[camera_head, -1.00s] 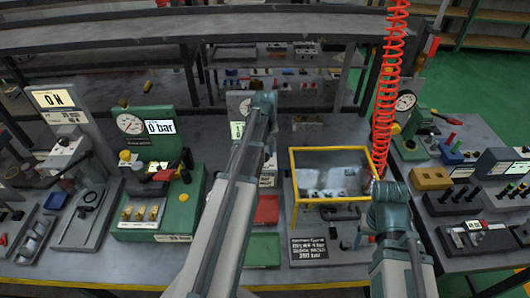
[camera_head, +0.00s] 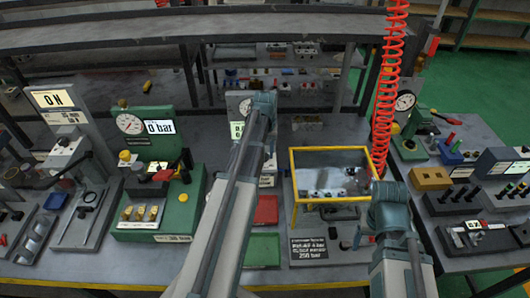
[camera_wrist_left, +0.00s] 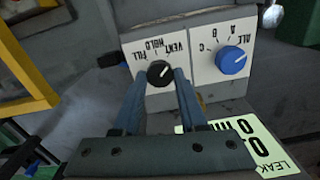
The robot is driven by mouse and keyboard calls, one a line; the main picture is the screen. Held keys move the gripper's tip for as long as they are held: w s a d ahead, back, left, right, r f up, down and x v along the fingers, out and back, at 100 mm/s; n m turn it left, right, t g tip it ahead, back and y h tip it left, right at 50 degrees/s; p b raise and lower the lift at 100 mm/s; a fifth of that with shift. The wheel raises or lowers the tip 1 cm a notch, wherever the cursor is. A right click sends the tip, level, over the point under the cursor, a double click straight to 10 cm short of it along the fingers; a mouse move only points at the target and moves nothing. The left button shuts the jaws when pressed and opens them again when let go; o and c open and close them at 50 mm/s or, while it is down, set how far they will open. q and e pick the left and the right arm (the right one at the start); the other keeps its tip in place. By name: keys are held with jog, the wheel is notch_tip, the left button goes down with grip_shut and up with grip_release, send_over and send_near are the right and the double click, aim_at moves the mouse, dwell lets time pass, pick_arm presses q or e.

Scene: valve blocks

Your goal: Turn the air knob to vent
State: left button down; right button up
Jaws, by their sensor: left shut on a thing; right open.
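In the left wrist view the black air knob (camera_wrist_left: 160,73) sits on a white panel (camera_wrist_left: 135,45) lettered FILL, HOLD and VENT, seen upside down. My left gripper (camera_wrist_left: 160,80) is shut on this knob, one finger on each side. A white pointer mark on the knob points up and right, toward the VENT side; I cannot tell if it is exactly on the mark. In the head view my left wrist hides the knob and the fingers. My right gripper (camera_head: 364,184) is by the right side of the yellow frame, its fingers mostly hidden.
A blue selector knob (camera_wrist_left: 231,60) lettered ALL, A, B, C is right beside the black knob. A pale LEAK display (camera_wrist_left: 245,145) lies nearby. The yellow-framed guard (camera_head: 325,150) stands between my arms. A red coiled hose (camera_head: 387,90) hangs behind my right wrist.

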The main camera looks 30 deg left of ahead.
aim_at(265, 155)
pick_arm(q)
jog(key=shift+c, duration=2.3)
grip_release()
jog(key=shift+r, duration=0.1)
notch_tip(265, 155, up, 14)
jog(key=p, duration=1.3)
jog(key=shift+f+p, duration=0.2)
jog(key=shift+p, duration=0.2)
